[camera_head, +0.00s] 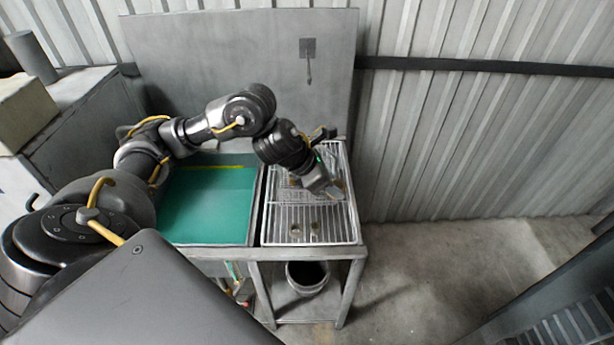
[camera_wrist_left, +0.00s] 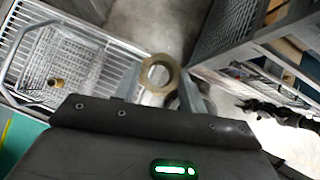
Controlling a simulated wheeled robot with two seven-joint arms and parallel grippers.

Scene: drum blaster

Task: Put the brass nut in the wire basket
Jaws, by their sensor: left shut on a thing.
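The brass nut (camera_wrist_left: 158,73), a ring with a round hole, sits between the fingertips of my left gripper (camera_wrist_left: 160,82) in the left wrist view. The gripper is shut on it. In the head view my left gripper (camera_head: 332,190) is over the right part of the bench, and the nut cannot be made out there. The wire basket (camera_wrist_left: 82,66) is to the left of the nut in the wrist view. A small brass piece (camera_wrist_left: 57,82) lies inside it. In the head view the basket (camera_head: 287,197) is partly hidden by my left arm. My right gripper is not in view.
The basket stands on a white wire rack (camera_head: 285,236). Small pieces (camera_head: 314,228) lie on the rack's near part. A green surface (camera_head: 207,208) is to the left. A bucket (camera_head: 307,278) stands below the rack. The floor to the right is clear.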

